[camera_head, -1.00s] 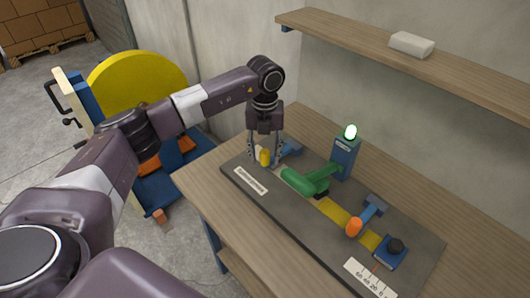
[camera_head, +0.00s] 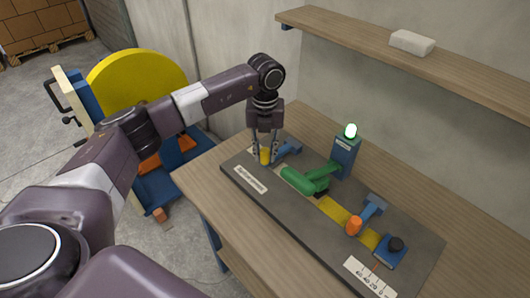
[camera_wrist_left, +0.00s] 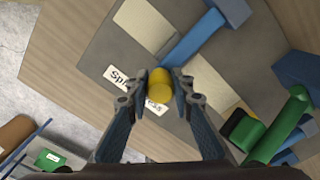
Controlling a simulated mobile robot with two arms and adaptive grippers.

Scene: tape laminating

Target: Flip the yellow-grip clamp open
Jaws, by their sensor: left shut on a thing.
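The yellow-grip clamp has a yellow grip (camera_head: 265,156) on a blue arm (camera_head: 289,149) at the far left end of the dark grey board. My left gripper (camera_head: 265,158) points down over it and is shut on the yellow grip. In the left wrist view the yellow grip (camera_wrist_left: 160,87) sits between the two fingertips, and the blue arm (camera_wrist_left: 194,38) runs from it up to a blue block. The fingers hide part of the grip in the head view. My right gripper is not in view.
On the board (camera_head: 405,268) are a green-handled device (camera_head: 305,183), an orange-grip clamp (camera_head: 355,226), a blue block with a black knob (camera_head: 394,248) and a blue post with a lit green lamp (camera_head: 346,150). A wooden shelf (camera_head: 450,72) holds a white block (camera_head: 411,43).

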